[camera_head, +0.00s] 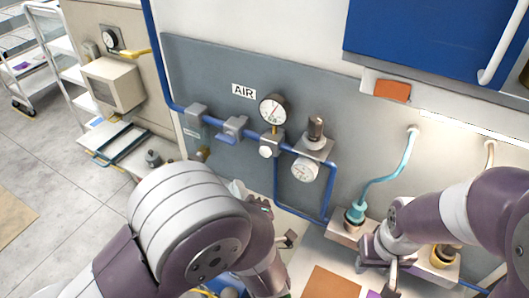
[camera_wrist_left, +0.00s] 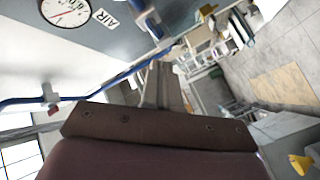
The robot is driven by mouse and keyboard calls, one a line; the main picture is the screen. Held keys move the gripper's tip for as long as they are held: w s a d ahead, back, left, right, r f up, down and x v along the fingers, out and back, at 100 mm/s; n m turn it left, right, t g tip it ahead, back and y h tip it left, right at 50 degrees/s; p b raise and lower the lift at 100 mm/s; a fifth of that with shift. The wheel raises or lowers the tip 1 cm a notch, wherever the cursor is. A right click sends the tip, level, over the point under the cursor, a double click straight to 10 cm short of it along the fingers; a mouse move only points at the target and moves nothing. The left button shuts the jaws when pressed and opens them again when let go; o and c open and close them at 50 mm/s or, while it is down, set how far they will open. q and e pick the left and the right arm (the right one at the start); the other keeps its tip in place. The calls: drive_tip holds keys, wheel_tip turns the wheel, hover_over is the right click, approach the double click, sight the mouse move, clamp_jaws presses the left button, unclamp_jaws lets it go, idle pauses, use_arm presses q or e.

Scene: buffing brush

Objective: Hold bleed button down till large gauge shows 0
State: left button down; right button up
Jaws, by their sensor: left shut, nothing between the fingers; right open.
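The large gauge (camera_head: 272,109) is a round white dial on the grey wall panel, right of the AIR sign. Its red needle points up and slightly right; the reading is too small to tell. Part of its dial also shows in the left wrist view (camera_wrist_left: 66,8). A small round pale knob (camera_head: 265,151) sits below it on the blue pipe; I cannot tell whether this is the bleed button. My left gripper (camera_head: 289,239) is shut and empty, below and apart from the pipe; its closed fingers show in the left wrist view (camera_wrist_left: 161,86). My right gripper (camera_head: 379,268) is open over the bench.
A smaller gauge (camera_head: 305,171) hangs under a regulator (camera_head: 316,136). A blue pipe loop (camera_head: 277,188) runs down the panel. A teal hose (camera_head: 388,178) ends at the bench fitting. A blue cabinet (camera_head: 430,45) overhangs at upper right. A cart (camera_head: 52,60) stands far left.

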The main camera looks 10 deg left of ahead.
sight(266, 151)
use_arm(q)
drive_tip(key=w+d+b, duration=0.1)
drive_tip(key=w+d, duration=0.2)
drive_tip(key=w, duration=0.5)
idle(0.6)
drive_tip(key=shift+w+d, duration=0.15)
drive_tip(key=shift+w, duration=0.05)
idle(1.4)
drive_tip(key=shift+w+d, duration=0.1)
drive_tip(key=shift+w, duration=0.2)
